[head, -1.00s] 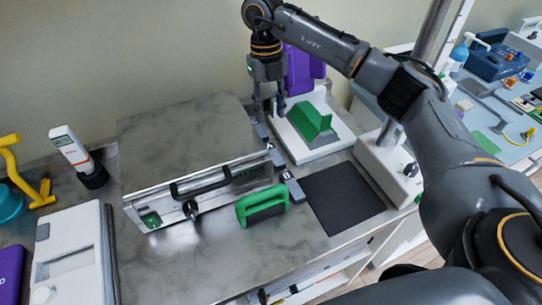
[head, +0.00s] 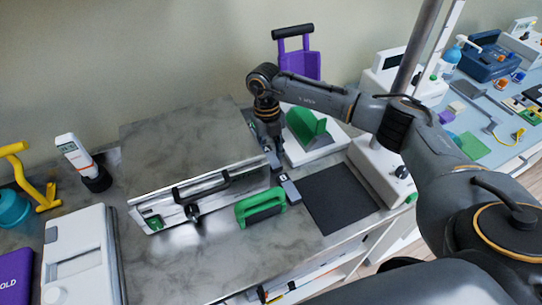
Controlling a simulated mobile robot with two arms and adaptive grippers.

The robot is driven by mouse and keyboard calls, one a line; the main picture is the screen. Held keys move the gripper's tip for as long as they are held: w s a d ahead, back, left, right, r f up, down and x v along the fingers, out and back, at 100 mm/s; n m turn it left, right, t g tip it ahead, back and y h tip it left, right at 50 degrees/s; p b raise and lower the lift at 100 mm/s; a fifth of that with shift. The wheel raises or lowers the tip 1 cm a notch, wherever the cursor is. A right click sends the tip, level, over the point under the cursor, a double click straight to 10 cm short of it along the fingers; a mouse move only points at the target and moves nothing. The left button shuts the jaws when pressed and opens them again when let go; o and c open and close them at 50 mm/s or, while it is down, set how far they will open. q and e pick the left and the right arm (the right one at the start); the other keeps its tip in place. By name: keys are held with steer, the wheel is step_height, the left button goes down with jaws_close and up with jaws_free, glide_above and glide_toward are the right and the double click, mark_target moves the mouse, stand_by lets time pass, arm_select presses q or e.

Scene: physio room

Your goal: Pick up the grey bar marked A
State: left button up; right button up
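Small grey bars with dark ends and pale label patches lie in a row on the steel worktop (head: 225,262). The nearest grey bar (head: 289,190) lies right of the green-handled block. Another grey bar (head: 272,160) is just behind it, partly covered by my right gripper (head: 271,149). The letters on the labels are too small to read, so I cannot tell which bar is A. My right gripper points down with its fingertips at the second bar. Its finger gap is hidden, and I cannot tell whether it grips the bar. My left gripper is not in view.
A metal box with a black handle (head: 200,192) stands left of the bars. The green-handled block (head: 259,208) is in front. A green wedge on a white base (head: 319,150) and a black mat (head: 341,199) are close on the right. A purple handled object (head: 293,64) stands behind.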

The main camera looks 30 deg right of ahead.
steer(key=c, duration=0.7)
jaws_close()
steer(key=shift+r, duration=0.15)
